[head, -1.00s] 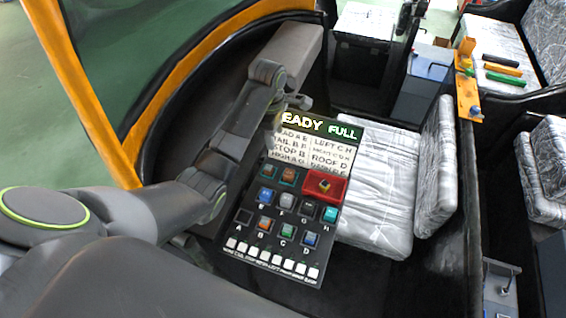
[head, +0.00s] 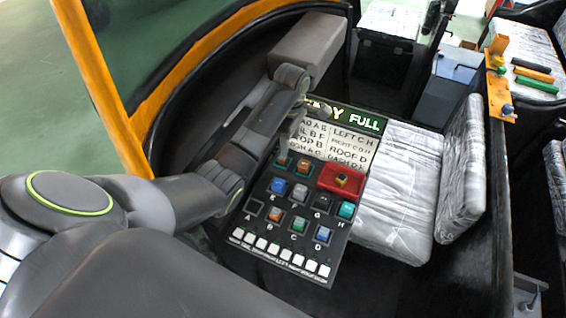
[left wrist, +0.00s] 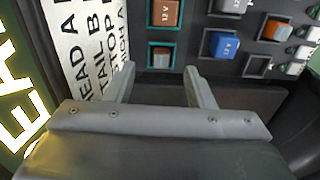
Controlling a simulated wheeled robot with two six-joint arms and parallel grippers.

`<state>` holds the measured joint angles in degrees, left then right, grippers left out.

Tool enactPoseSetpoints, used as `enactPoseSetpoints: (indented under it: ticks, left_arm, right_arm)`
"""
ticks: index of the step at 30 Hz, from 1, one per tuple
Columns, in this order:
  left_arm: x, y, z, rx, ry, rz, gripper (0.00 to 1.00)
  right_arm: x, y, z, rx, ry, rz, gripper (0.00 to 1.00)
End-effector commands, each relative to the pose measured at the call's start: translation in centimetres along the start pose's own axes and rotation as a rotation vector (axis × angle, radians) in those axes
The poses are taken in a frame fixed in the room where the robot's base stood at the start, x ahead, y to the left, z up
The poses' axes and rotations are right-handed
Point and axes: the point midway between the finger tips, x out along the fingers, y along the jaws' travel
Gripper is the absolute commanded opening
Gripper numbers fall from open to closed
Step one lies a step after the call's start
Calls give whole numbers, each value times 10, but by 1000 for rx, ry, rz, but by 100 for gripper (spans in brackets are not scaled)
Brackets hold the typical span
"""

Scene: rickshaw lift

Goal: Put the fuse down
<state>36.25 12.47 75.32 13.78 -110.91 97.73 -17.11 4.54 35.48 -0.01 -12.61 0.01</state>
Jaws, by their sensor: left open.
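The fuse panel (head: 262,236) is a black board with lettered sockets. Two teal-framed sockets near its label hold brown fuses, one left (head: 283,160) and one right (head: 303,167). In the left wrist view the right one (left wrist: 165,13) reads 12 V and the left one (left wrist: 160,57) sits just beyond my fingertips. I cannot tell which is the task's fuse. My left gripper (left wrist: 162,75) is open with nothing between its fingers, above the panel's upper left. In the head view the left gripper (head: 287,145) partly covers the label. My right gripper is not in view.
Blue (head: 278,186), orange (head: 274,214) and other fuses fill several sockets; socket A (head: 254,207) looks empty. The lit screen (head: 362,121) reads FULL. A silver seat (head: 395,190) is right.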

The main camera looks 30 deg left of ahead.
Motion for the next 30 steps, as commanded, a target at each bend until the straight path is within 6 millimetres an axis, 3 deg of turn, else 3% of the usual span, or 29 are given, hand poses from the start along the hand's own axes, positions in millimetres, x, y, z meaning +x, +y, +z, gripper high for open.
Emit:
enactPoseSetpoints:
  ticks: [11,19,29,30]
  left_arm:
    - [32,-2,-3,0,0,-2,49]
    - [68,-4,-7,1,0,1,49]
    - [75,-4,-7,2,1,3,49]
    - [75,-4,-7,2,1,3,44]
  right_arm:
    - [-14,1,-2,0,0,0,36]
    - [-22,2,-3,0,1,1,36]
    - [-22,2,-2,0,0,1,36]
    - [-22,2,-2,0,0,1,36]
